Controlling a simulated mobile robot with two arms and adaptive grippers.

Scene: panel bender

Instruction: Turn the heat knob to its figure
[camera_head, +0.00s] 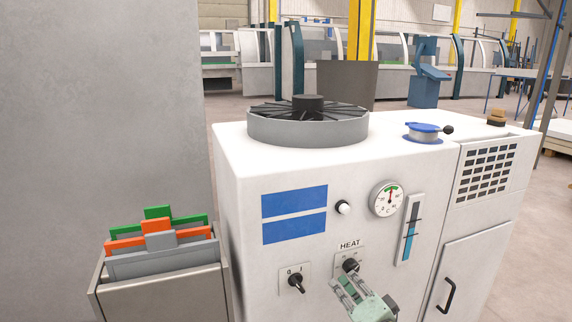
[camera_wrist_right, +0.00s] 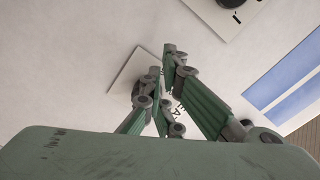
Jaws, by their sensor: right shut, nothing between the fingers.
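The black heat knob (camera_head: 351,265) sits on a small plate under the HEAT label (camera_head: 350,245), on the white machine's front. My right gripper (camera_head: 345,281) is in front of the knob's plate, its fingers shut and empty, covering the plate's lower part. I cannot tell whether the fingers touch the knob. In the right wrist view, the fingers (camera_wrist_right: 164,65) lie over the pale heat plate (camera_wrist_right: 128,76) and hide the knob; part of the HEAT lettering shows between them. The figures around the knob are too small or covered to read. My left gripper is not in view.
A second knob (camera_head: 296,283), marked 0 and I, is to the left. A white button (camera_head: 343,207), a round gauge (camera_head: 387,199) and a blue level strip (camera_head: 410,229) are above. A bin (camera_head: 160,298) with coloured plates stands left of the machine (camera_head: 240,185).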

